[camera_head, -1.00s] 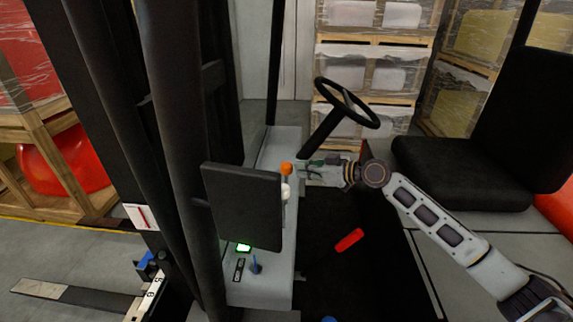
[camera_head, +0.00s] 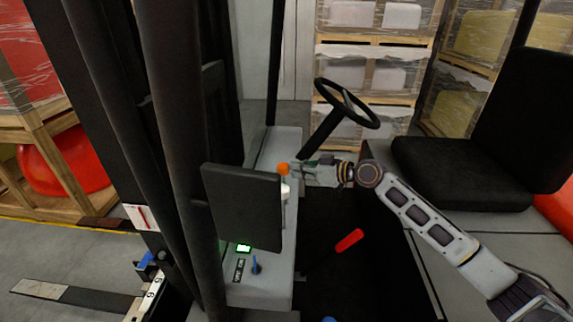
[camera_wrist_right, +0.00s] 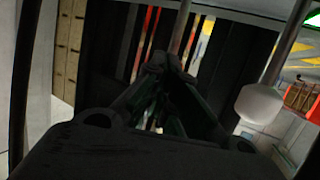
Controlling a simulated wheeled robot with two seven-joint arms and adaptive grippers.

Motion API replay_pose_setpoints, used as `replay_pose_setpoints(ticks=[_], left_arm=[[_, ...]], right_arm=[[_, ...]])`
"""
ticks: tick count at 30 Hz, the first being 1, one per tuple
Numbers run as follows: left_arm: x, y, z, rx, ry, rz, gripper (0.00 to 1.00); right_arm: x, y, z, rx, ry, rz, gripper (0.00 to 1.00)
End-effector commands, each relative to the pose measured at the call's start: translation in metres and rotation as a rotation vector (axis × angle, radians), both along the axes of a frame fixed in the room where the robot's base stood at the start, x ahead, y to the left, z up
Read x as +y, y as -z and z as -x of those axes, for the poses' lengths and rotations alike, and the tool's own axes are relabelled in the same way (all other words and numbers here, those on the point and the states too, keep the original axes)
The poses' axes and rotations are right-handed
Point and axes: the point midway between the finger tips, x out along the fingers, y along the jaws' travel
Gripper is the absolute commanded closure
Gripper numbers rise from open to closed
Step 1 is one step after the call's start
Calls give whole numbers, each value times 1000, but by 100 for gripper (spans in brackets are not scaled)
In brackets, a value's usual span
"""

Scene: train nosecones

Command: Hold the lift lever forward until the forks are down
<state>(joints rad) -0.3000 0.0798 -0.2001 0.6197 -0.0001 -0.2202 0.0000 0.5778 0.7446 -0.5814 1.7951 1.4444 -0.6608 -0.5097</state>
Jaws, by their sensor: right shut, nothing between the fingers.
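My right gripper (camera_head: 298,172) is shut and empty, with its fingertips against or right beside the lever with the orange knob (camera_head: 283,169). In the wrist view the shut fingers (camera_wrist_right: 158,72) point at a thin lever stalk (camera_wrist_right: 185,28), whose knob is out of that picture. A second lever with a white knob (camera_head: 285,189) stands just in front, and its knob also shows right of the fingers in the wrist view (camera_wrist_right: 260,104). No label tells which is the lift lever. A fork (camera_head: 72,296) lies low at lower left; its gap to the floor is unclear. My left gripper is out of view.
A dark screen (camera_head: 241,207) hides part of the console. Thick dark mast posts (camera_head: 170,120) block the left side.

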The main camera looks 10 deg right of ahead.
Motion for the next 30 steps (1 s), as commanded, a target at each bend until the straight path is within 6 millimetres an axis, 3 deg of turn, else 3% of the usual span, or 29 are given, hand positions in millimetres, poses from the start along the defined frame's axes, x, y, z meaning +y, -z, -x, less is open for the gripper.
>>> replay_pose_setpoints(ticks=[30], left_arm=[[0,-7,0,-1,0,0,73]], right_arm=[[19,-1,-3,0,-1,-1,100]])
